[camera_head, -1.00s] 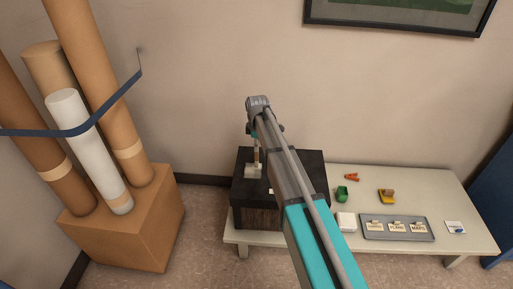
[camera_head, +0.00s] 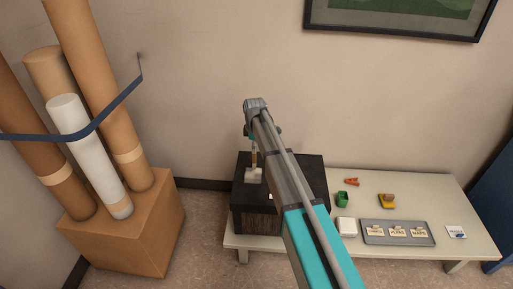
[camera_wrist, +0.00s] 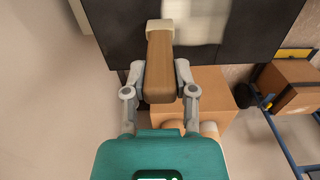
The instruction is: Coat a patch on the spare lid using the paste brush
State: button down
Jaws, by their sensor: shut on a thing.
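My gripper (camera_wrist: 160,90) is shut on the wooden handle of the paste brush (camera_wrist: 160,65), whose pale head points away from the wrist. In the head view the brush (camera_head: 254,163) hangs below my gripper (camera_head: 254,143), with its pale end at the black top of a dark box. That black top, which looks like the spare lid (camera_wrist: 112,22), fills the upper part of the wrist view. A blurred whitish patch (camera_wrist: 197,22) shows on it beside the brush head. I cannot tell whether the bristles touch the lid. My arm hides part of the box.
The box (camera_head: 257,220) stands at the left end of a pale table (camera_head: 400,178). To its right are a green item (camera_head: 341,198), an orange clip (camera_head: 352,182), a yellow item (camera_head: 387,202) and a grey tray (camera_head: 371,239). Tall rolls (camera_head: 90,150) stand at far left.

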jog(key=shift+s, duration=0.1)
dwell(0.3)
jog(key=shift+s+a, duration=0.1)
jog(key=shift+s, duration=1.45)
jog(key=shift+s, duration=0.15)
jog(key=shift+s+f, duration=0.1)
jog(key=shift+s, duration=1.5)
jog(key=s, duration=0.3)
jog(key=shift+s+a, duration=0.1)
jog(key=shift+s, duration=0.05)
jog(key=shift+a, duration=0.1)
jog(key=shift+a, duration=0.55)
